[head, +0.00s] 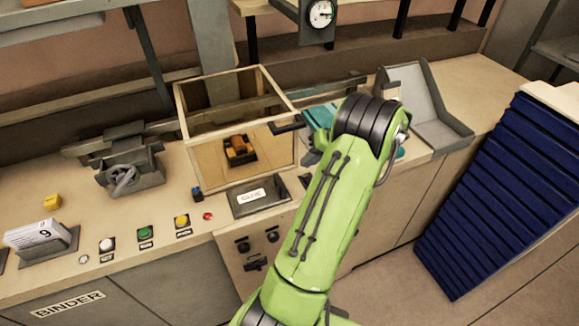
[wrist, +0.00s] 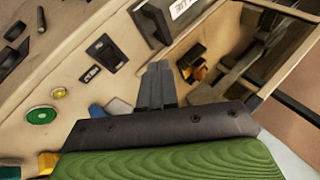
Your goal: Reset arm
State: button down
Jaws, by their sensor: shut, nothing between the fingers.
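My green arm (head: 325,205) reaches up from the bottom of the head view and bends at a dark joint in front of the worktop. In the wrist view my gripper (wrist: 158,66) is shut, its two dark fingers together with nothing between them. In the head view the gripper is mostly hidden by the arm, so its exact distance from the worktop cannot be told. The task names no other object.
A glass-sided box (head: 240,130) with a wooden frame stands on the worktop left of my arm. A blue stack (head: 500,190) stands right.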

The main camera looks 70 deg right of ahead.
jog(key=shift+s+d+r, duration=0.35)
jog(key=shift+s+r, duration=0.1)
jog(key=shift+s, duration=0.15)
jog(key=shift+s+d+r, duration=0.3)
jog(key=shift+s+r, duration=0.15)
jog(key=shift+s, duration=0.15)
